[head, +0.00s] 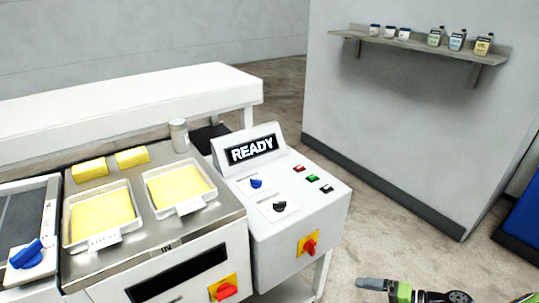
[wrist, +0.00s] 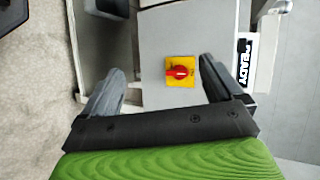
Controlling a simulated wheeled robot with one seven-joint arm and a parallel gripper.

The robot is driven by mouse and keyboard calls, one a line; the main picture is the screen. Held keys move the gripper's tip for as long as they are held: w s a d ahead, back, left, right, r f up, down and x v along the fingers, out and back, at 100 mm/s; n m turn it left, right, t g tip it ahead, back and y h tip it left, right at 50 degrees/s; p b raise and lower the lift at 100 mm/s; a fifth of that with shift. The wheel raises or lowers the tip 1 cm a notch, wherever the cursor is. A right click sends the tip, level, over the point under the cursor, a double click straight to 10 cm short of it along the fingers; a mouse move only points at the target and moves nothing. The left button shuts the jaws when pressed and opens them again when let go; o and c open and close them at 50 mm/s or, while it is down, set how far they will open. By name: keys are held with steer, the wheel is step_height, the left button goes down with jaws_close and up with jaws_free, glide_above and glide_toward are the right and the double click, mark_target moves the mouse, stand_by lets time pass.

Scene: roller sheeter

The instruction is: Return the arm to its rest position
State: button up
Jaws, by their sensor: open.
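My gripper (wrist: 155,95) is open and empty in the wrist view, with its two grey fingers spread apart. Between and beyond the fingers is a red rotary switch on a yellow plate (wrist: 180,72), apart from them. In the head view, part of my arm and gripper (head: 376,284) shows at the bottom right, over the floor and to the right of the control box (head: 330,215). The control box has a READY display (head: 252,149), and its red switch on a yellow plate (head: 309,246) is on the front face.
Two trays of yellow sheets (head: 102,217) (head: 180,190) and two yellow blocks (head: 90,169) (head: 132,157) sit on the steel top. A shaker (head: 179,136) stands behind. A wall shelf (head: 400,40) holds several containers.

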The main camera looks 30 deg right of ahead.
steer(key=w+a+r+n+g+h+p, duration=0.2)
steer(key=w+a+r+n+g, duration=0.25)
steer(key=a+r, duration=0.55)
steer(key=w+a+r+n+g+h+p, duration=0.25)
steer(key=w+a+r+g, duration=0.35)
steer(key=r, duration=0.6)
steer(key=s+a+r+n+t+h+p, duration=0.2)
steer(key=s+a+r+n+t, duration=0.3)
steer(key=s+a+r, duration=0.6)
steer(key=shift+s+a+r+h+p, duration=0.4)
steer(key=shift+a+r+p, duration=0.3)
steer(key=shift+a+p, duration=0.3)
steer(key=shift+a, duration=0.15)
